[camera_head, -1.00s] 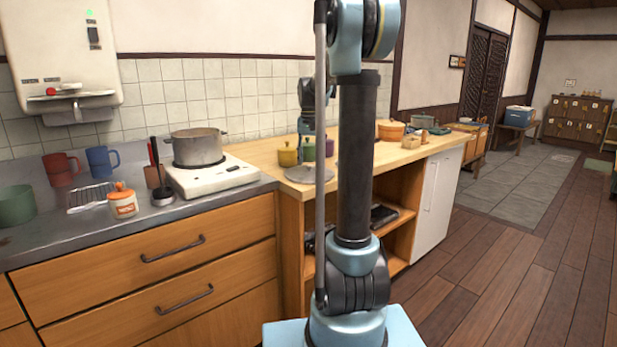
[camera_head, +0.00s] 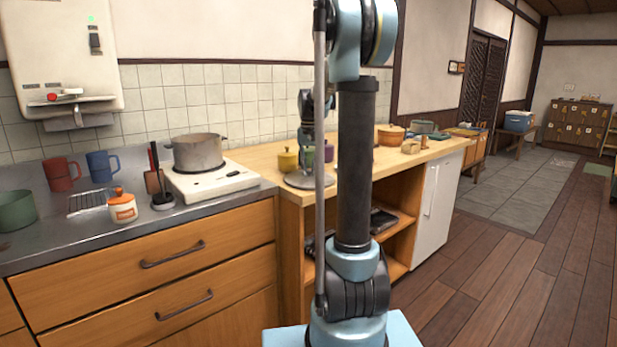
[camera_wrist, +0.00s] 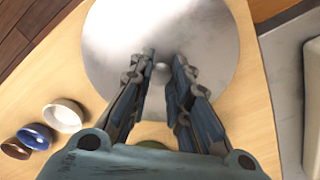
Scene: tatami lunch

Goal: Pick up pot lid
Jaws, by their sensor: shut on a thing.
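The pot lid (camera_wrist: 208,42) is a round grey metal disc with a small knob, lying over the wooden counter in the wrist view. In the head view the lid (camera_head: 297,182) shows at the counter's near left, partly behind my arm. My gripper (camera_wrist: 160,62) has its two fingers on either side of the knob and is shut on it. The lid looks about level; I cannot tell if it touches the counter. A grey pot (camera_head: 197,153) stands uncovered on the white stove to the left.
A white stove (camera_head: 212,183) adjoins the wooden counter (camera_head: 262,160). A yellow-green lidded pot (camera_head: 288,160) stands close behind the lid. Small white (camera_wrist: 63,116), blue (camera_wrist: 36,136) and brown bowls (camera_wrist: 15,149) lie near it in the wrist view. Red (camera_head: 61,174) and blue mugs (camera_head: 102,166) stand left.

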